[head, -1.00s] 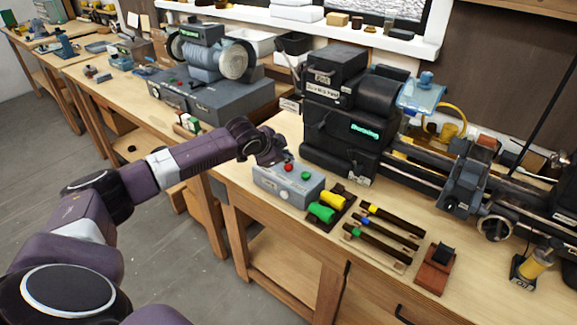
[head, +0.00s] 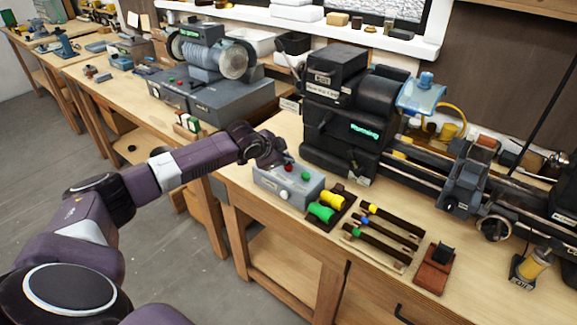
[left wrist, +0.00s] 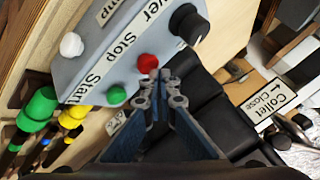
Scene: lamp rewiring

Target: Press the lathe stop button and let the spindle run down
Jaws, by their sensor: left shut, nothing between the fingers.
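A grey control box (head: 270,184) stands on the bench in front of the lathe (head: 338,118). Its red stop button (head: 288,168) and green start button (head: 305,176) are on top. The left wrist view shows the red button (left wrist: 148,62) beside the "Stop" label and the green button (left wrist: 116,95) by "Start". My left gripper (head: 281,160) is shut and empty, its tips (left wrist: 157,82) right at the red button; I cannot tell whether they touch or press it. A green "Running" display (head: 364,132) is lit on the lathe. My right gripper is out of view.
The box also carries a white knob (left wrist: 71,44) and a black knob (left wrist: 190,23). Green and yellow cylinders (head: 322,212) and several dark rods (head: 385,232) lie to its right. A bench grinder (head: 205,60) stands behind my arm.

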